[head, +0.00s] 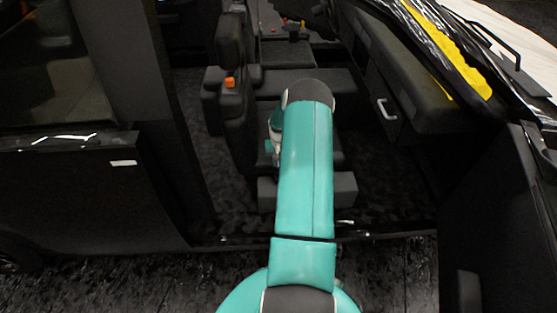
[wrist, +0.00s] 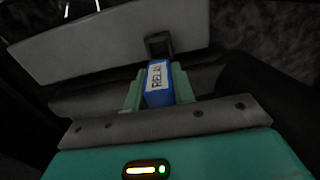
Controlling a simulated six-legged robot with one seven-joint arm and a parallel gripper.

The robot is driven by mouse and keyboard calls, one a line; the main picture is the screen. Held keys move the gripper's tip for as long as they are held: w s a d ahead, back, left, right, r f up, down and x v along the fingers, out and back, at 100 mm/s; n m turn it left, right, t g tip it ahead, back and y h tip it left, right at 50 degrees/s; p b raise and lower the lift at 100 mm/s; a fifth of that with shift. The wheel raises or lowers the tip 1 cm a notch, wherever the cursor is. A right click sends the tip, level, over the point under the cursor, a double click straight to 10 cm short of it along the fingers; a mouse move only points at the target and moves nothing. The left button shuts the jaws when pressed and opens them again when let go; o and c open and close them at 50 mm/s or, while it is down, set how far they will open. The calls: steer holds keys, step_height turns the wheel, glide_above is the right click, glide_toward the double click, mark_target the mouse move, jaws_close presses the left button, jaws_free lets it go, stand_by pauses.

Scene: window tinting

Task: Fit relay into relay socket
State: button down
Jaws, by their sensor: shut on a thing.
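The blue relay (wrist: 157,88) with a white label reading "RELAY" is held between the green fingers of my gripper (wrist: 159,84) in the wrist view. A small dark block (wrist: 159,44), which looks like the relay socket, is just beyond the relay's far end on a grey surface. The relay is roughly in line with it. I cannot tell whether they touch. In the head view my arm reaches into the open vehicle, and its upper part hides the relay and the socket.
A dark seat with an orange buckle (head: 230,82) stands left of my arm. A grey box (head: 345,188) sits low by the door sill. A dashboard with a pale handle (head: 387,108) is on the right. The dark floor between box and dashboard is clear.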

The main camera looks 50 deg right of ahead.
steer(key=shift+s+f, duration=0.2)
steer(key=shift+f, duration=1.55)
steer(key=shift+w+f, duration=0.1)
steer(key=shift+f, duration=1)
steer(key=shift+f, duration=0.9)
steer(key=c, duration=1.1)
jaws_free()
step_height(320, 180, up, 14)
steer(key=shift+f, duration=0.1)
